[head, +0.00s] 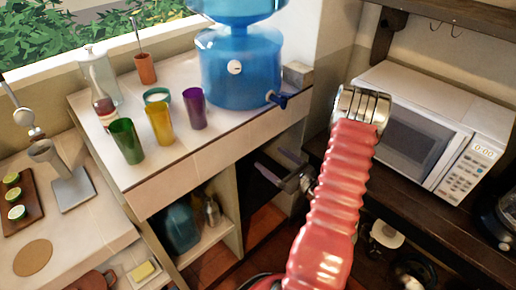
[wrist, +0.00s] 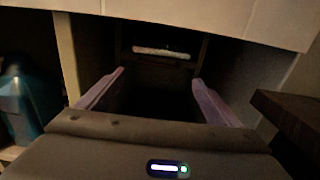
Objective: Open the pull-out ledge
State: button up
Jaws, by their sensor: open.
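My gripper (head: 270,160) is at the dark opening under the tiled counter, right of centre in the head view. In the wrist view my gripper (wrist: 158,76) is open, its two pale fingers apart with nothing between them. Beyond the fingertips a pale horizontal bar (wrist: 161,52) shows deep in the dark opening, apart from the fingers. It looks like the handle of the pull-out ledge, but shadow hides the ledge itself. I cannot make the ledge out in the head view.
The tiled counter (head: 165,183) overhangs the opening and carries cups and a blue water dispenser (head: 240,70). A dark shelf edge (wrist: 290,118) is close on the right. A teal container (wrist: 22,100) stands in the left bay. A microwave (head: 425,125) stands at right.

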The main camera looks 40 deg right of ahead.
jog(key=w, duration=0.9)
jog(key=shift+a, duration=0.1)
jog(key=shift+c, duration=0.2)
jog(key=c, duration=1.2)
jog(key=shift+d, duration=0.25)
jog(key=shift+c, duration=0.2)
jog(key=shift+s+a, duration=0.1)
jog(key=shift+s, duration=0.05)
